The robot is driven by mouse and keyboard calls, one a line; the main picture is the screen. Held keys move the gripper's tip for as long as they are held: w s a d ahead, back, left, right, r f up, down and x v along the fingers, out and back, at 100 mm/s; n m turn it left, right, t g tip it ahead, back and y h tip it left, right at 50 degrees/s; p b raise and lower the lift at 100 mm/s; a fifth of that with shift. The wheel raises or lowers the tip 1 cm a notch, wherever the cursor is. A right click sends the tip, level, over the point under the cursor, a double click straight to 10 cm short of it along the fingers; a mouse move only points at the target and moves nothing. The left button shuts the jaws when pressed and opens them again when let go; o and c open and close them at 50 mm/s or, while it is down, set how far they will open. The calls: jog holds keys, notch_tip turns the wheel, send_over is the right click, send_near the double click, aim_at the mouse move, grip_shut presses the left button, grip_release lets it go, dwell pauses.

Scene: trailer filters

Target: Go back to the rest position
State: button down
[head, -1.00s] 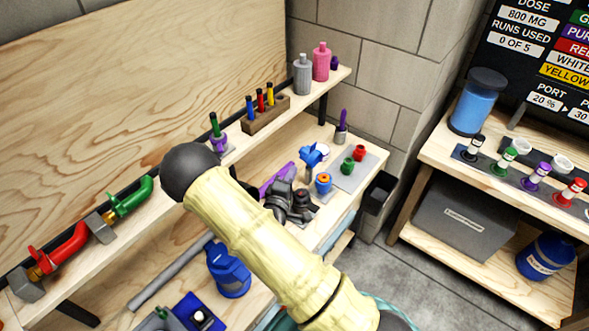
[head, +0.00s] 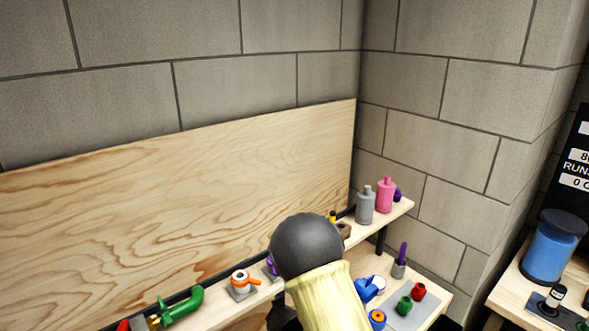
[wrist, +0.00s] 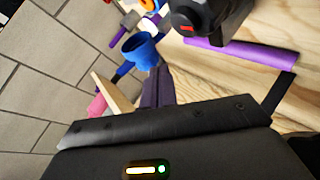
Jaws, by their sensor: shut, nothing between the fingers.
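My gripper shows in the wrist view (wrist: 158,82) as dark fingers close together, shut with nothing visible between them. They point at the bench area beside a blue cup-like part (wrist: 140,50). A purple bar (wrist: 240,55) and a black device with a red mark (wrist: 205,18) lie to the right of the fingers. In the head view my cream arm and its black rounded joint rise from the bottom centre, in front of the bench and shelf. The gripper itself is hidden there.
The narrow shelf holds a green pipe (head: 181,306), an orange valve (head: 242,279), a grey bottle (head: 365,206) and a pink bottle (head: 385,196). Below stand green (head: 403,305) and red (head: 418,291) parts. A blue jar (head: 553,248) stands on the right bench. Block walls close the corner.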

jog(key=s+r+m+g+y, duration=0.3)
jog(key=s+r, duration=0.3)
jog(key=s, duration=0.4)
jog(key=s+r+m+g+y, duration=0.2)
jog(key=s+r+g, duration=0.2)
jog(key=s, duration=0.7)
notch_tip(320, 180, up, 2)
jog(key=shift+d+m+g+y, duration=0.4)
dwell(0.9)
